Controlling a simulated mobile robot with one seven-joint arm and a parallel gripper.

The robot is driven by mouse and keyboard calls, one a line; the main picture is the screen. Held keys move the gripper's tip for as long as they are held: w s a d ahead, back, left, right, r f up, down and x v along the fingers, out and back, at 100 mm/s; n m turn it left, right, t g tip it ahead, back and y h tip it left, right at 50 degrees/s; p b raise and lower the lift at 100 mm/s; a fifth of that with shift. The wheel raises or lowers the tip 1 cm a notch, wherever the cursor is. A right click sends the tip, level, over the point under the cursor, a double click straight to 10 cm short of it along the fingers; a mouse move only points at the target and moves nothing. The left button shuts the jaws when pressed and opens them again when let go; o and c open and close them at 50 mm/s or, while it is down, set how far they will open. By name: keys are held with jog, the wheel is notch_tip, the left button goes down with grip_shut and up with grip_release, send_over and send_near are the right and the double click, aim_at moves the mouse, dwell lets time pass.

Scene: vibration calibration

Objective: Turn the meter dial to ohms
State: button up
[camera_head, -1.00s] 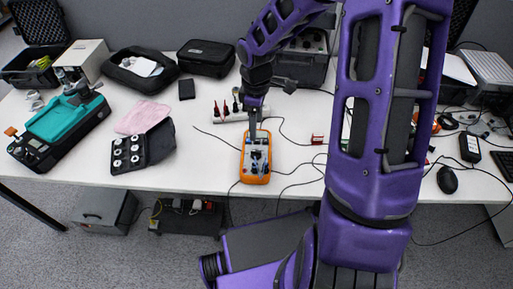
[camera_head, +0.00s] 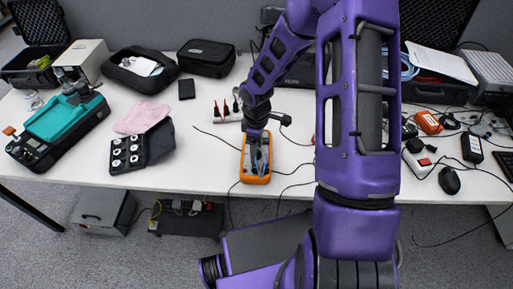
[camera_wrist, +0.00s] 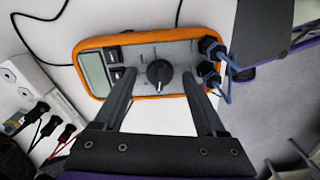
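The orange-rimmed meter (camera_head: 256,180) lies on the white table in the head view, partly hidden by my gripper (camera_head: 258,163). In the wrist view the meter (camera_wrist: 145,39) shows its grey face, its display (camera_wrist: 95,73) at the left and two plugs with blue leads (camera_wrist: 209,70) at the right. The round black dial (camera_wrist: 159,74) is near the middle of the face. My gripper (camera_wrist: 160,79) is open, with one finger on each side of the dial and visible space between. I cannot tell whether the fingertips touch the meter face.
Dark cables lie around the meter. Red and black probes (camera_head: 226,112) are behind it. A case with white round pieces (camera_head: 127,152) and a teal device (camera_head: 64,118) stand to the left. A black mouse (camera_head: 449,180) is at the right. The table's front edge is close below the meter.

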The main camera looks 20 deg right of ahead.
grip_shut()
jog(key=shift+m, duration=0.3)
jog(key=m+b, duration=0.1)
jog(key=m, duration=0.2)
jog(key=shift+b, duration=0.3)
jog(key=shift+m+b, duration=0.65)
jog(key=shift+m, duration=1.35)
jog(key=shift+o, duration=0.5)
grip_release()
jog(key=shift+r, duration=0.15)
